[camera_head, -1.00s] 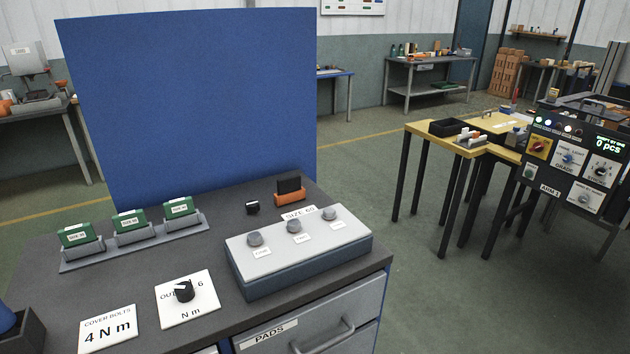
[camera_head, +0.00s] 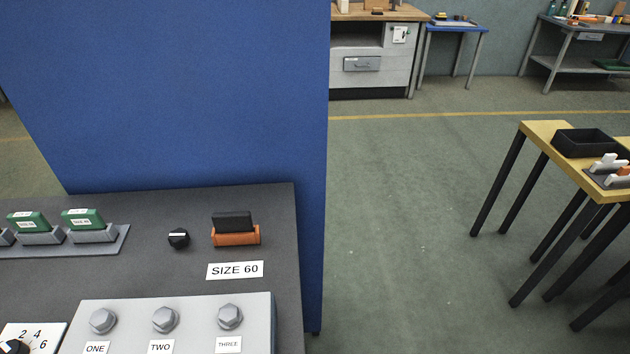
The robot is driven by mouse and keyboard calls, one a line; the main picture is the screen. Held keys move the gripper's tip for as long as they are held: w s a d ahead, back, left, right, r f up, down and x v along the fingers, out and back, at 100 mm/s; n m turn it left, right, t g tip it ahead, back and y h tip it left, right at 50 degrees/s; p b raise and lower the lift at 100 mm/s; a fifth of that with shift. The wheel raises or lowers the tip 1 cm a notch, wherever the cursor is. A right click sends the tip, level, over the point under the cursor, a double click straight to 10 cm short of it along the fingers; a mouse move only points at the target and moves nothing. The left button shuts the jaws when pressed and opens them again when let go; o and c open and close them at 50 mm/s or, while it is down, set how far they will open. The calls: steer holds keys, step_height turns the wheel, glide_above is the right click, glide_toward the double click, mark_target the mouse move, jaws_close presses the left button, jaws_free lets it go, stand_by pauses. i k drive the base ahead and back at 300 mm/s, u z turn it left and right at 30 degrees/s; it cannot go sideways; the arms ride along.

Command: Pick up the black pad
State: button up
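The black pad (camera_head: 232,220) stands upright in an orange holder (camera_head: 236,237) near the back right corner of the dark bench top (camera_head: 150,277). Its lower part is hidden by the holder. A white label reading SIZE 60 (camera_head: 235,270) lies in front of it. A small black knob with a white mark (camera_head: 179,238) sits to its left. My gripper is not in view.
A grey box with hexagonal bolts (camera_head: 190,310) labelled ONE, TWO and THREE stands in front. Green pads (camera_head: 82,218) sit in grey holders at left. A blue panel (camera_head: 180,90) rises behind. Open floor (camera_head: 420,220) lies right, before a yellow-topped table (camera_head: 548,132).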

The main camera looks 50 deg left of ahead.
mark_target(238, 222)
steer(key=i, duration=1.2)
steer(key=u, duration=4.8)
steer(key=i, duration=0.5)
steer(key=z, duration=0.05)
